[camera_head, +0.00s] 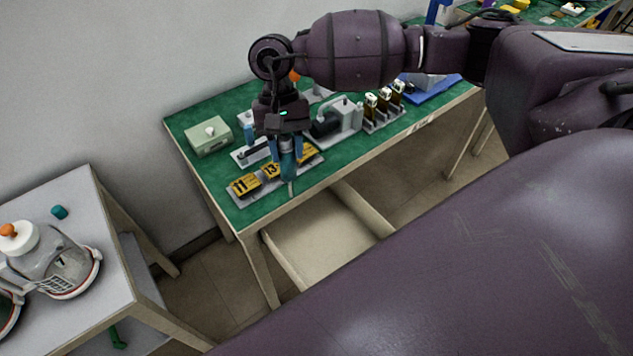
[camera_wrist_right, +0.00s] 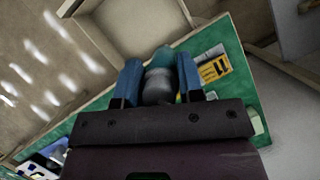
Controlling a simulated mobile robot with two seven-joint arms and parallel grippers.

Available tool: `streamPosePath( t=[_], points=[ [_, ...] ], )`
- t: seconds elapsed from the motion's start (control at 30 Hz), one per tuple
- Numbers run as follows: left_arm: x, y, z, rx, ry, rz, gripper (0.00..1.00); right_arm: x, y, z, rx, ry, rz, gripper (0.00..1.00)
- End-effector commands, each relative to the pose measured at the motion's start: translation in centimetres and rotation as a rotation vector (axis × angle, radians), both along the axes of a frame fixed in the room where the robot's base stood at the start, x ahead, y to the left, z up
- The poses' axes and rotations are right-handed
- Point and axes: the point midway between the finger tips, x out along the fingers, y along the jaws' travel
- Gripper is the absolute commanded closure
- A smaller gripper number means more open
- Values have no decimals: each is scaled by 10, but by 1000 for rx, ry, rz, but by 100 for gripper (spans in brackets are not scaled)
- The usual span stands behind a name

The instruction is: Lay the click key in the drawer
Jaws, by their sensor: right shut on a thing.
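My right gripper (camera_head: 286,155) points down over the front edge of the green-topped bench. It is shut on the click key (camera_head: 289,172), a teal and grey tool with a thin tip pointing down. In the right wrist view the click key (camera_wrist_right: 160,78) sits between the blue fingers of the right gripper (camera_wrist_right: 156,85). The drawer (camera_head: 318,238) is pulled out below the bench edge, and its visible floor is bare. The key is above and behind the drawer, at the bench edge. My left gripper is out of view.
Yellow numbered blocks (camera_head: 243,185) sit on a plate close to the gripper. A green box (camera_head: 209,136), a grey pump-like device (camera_head: 342,118) and a blue tray (camera_head: 432,88) stand on the bench. A side table (camera_head: 105,235) with a glass canister (camera_head: 62,262) is at left.

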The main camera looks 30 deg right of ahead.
Motion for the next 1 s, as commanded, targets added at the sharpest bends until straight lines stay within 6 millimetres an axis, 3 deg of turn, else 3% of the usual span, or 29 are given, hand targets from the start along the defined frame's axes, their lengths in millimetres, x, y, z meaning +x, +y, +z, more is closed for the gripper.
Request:
streamPosePath(
  t=[0.33,1.0],
  points=[
    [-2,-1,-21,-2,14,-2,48,-7,-15,-15,1,3,-666,96],
    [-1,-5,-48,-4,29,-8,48,-16,-50,-12,-2,-3,-1779,96]
  ],
)
